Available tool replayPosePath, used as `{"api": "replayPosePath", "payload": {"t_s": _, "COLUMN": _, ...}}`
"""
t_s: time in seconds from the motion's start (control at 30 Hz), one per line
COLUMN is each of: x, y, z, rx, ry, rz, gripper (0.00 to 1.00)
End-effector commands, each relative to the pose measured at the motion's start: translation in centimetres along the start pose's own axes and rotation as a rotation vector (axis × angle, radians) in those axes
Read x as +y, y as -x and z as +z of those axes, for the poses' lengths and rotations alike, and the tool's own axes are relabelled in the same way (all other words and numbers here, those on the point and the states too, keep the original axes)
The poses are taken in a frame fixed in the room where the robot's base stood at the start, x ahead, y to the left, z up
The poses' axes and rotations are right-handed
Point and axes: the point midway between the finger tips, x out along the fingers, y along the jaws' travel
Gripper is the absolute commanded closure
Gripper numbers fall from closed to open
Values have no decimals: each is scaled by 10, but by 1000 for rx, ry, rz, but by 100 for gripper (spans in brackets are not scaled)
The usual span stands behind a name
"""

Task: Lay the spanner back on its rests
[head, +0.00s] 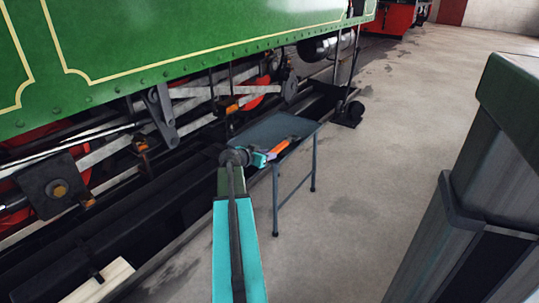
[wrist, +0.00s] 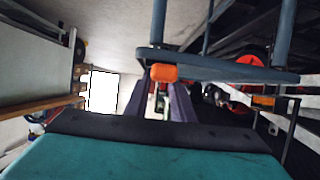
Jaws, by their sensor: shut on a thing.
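The spanner (head: 281,147) shows as an orange bar in the head view, reaching up and right from my gripper (head: 262,158) to the near right part of a small blue-grey table (head: 262,131). My gripper is shut on the spanner, at the table's near edge. In the wrist view the spanner's orange end (wrist: 163,73) shows just beyond my gripper's dark fingers (wrist: 161,98), in front of the table's edge (wrist: 220,66). I cannot tell whether the spanner touches the table. I cannot make out the rests.
The green steam tram (head: 190,45), with rods and wheels below, runs along the left beside a dark pit. A grey post-like block with a green top (head: 500,150) stands at the right. Concrete floor (head: 370,150) is clear between the table and the block.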

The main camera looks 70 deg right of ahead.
Motion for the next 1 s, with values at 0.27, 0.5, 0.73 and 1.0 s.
{"api": "replayPosePath", "payload": {"t_s": 0.27, "x": 2, "y": -3, "z": 0, "rx": 2, "ry": -1, "rz": 3, "gripper": 100}}
{"api": "replayPosePath", "payload": {"t_s": 0.5, "x": 4, "y": -5, "z": 2, "rx": 2, "ry": -2, "rz": 5, "gripper": 100}}
{"api": "replayPosePath", "payload": {"t_s": 0.73, "x": 4, "y": -7, "z": 5, "rx": 2, "ry": -2, "rz": 5, "gripper": 100}}
{"api": "replayPosePath", "payload": {"t_s": 1.0, "x": 5, "y": -7, "z": 5, "rx": 0, "ry": -3, "rz": 7, "gripper": 59}}
